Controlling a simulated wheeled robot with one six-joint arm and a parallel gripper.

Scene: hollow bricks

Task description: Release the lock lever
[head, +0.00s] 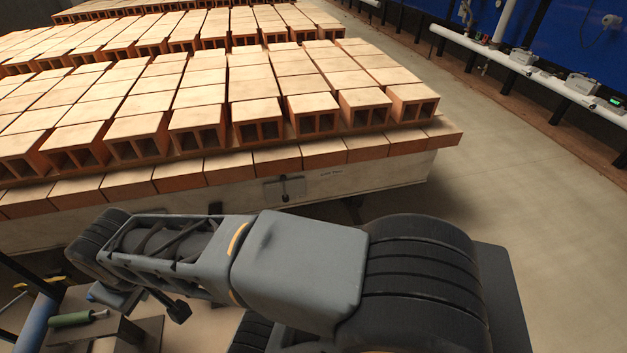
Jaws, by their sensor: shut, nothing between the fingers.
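A small dark lever (285,196) hangs on a grey plate (271,191) on the pale side of the near brick cart (380,171). It looks roughly upright, but it is too small to tell whether it is locked. A small printed label (331,173) is to its right, too small to read. My arm crosses the foreground in front of the cart, below the lever in the picture. I cannot make out my gripper's fingers, and no contact with the lever shows.
Rows of hollow bricks (255,112) cover the cart's top. Clear floor (520,210) lies to the right. A green-handled tool (72,319) lies at the lower left.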

